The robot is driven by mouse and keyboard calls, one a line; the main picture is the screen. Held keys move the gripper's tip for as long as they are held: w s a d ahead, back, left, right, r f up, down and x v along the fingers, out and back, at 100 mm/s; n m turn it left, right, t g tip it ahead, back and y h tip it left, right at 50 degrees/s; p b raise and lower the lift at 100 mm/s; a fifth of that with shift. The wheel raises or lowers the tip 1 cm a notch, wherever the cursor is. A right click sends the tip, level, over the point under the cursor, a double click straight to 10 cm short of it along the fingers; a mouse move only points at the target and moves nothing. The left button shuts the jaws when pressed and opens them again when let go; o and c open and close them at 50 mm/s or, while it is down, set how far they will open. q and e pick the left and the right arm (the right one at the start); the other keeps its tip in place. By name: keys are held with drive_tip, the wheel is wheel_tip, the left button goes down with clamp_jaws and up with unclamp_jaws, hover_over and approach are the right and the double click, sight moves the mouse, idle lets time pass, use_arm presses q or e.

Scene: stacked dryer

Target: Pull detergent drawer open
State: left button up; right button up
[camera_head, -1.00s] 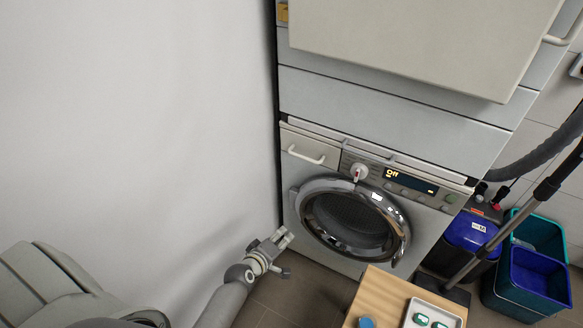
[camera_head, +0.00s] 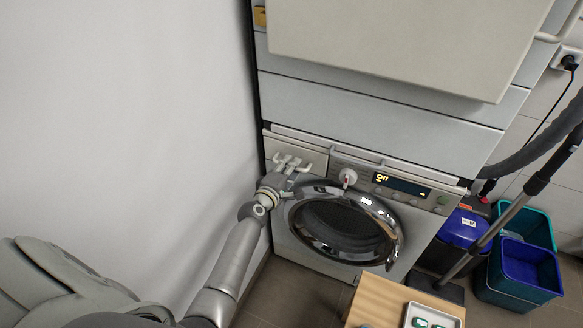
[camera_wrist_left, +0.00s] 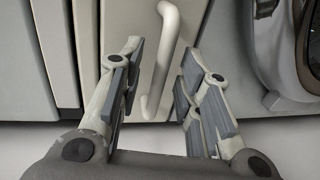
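The detergent drawer (camera_head: 312,154) is a pale panel at the upper left of the washing machine's front. It looks shut, flush with the front. My left gripper (camera_head: 290,163) is at the drawer's front and hides much of its handle in the head view. In the left wrist view, the white bar handle (camera_wrist_left: 167,45) runs lengthwise between the two spread fingers of my left gripper (camera_wrist_left: 158,88). The gripper is open, with gaps on both sides of the handle. My right gripper is out of view.
The washer's round door (camera_head: 345,228) is below and right of the drawer, and a knob (camera_head: 348,177) is close to the right. A white wall (camera_head: 130,120) stands left. A wooden table (camera_head: 375,300) is at the lower right. Blue and teal bins (camera_head: 530,268) stand beyond.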

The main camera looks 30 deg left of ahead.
use_arm(q)
drive_tip(key=shift+x, duration=0.85)
drive_tip(key=shift+s, duration=0.1)
drive_tip(key=shift+c, duration=0.4)
clamp_jaws()
